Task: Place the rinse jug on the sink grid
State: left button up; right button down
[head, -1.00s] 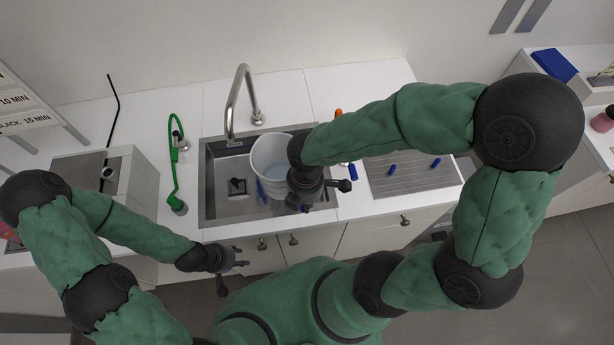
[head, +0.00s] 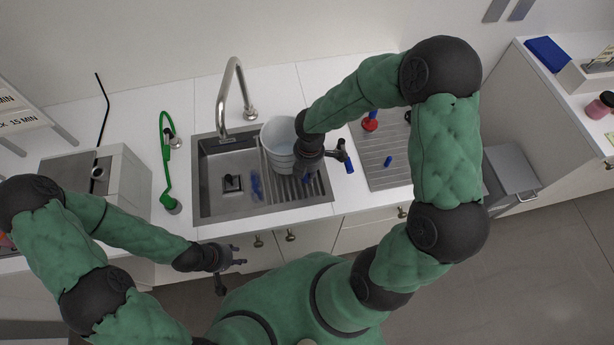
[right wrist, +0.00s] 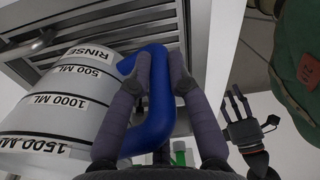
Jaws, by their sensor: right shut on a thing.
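The rinse jug (head: 277,138) is white and open-topped, with volume labels and a blue handle (right wrist: 158,105) in the right wrist view. My right gripper (right wrist: 160,68) is shut on that handle. In the head view the jug is over the right part of the sink, and my right arm hides its right side. The slatted sink grid (head: 301,188) lies in the sink's right half. The jug looks upright; I cannot tell whether its base touches the slats. My left gripper (head: 233,265) is open and empty in front of the counter.
A steel faucet (head: 229,92) arches behind the sink (head: 212,210). A green hose (head: 163,160) stands left of it. A ribbed drainboard (head: 385,178) on the right holds a red item (head: 370,121) and small blue items. The sink's left half is mostly free.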

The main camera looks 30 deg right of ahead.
jog(key=shift+f, duration=1.05)
jog(key=shift+f, duration=0.15)
jog(key=c, duration=1.1)
grip_release()
jog(key=shift+c, duration=0.2)
jog(key=shift+r, duration=0.4)
jog(key=r, duration=0.3)
jog(key=r+p, duration=0.1)
jog(key=r, duration=0.3)
jog(key=r+p, duration=0.1)
jog(key=r, duration=0.3)
jog(key=shift+d+r, duration=0.25)
jog(key=shift+d, duration=0.05)
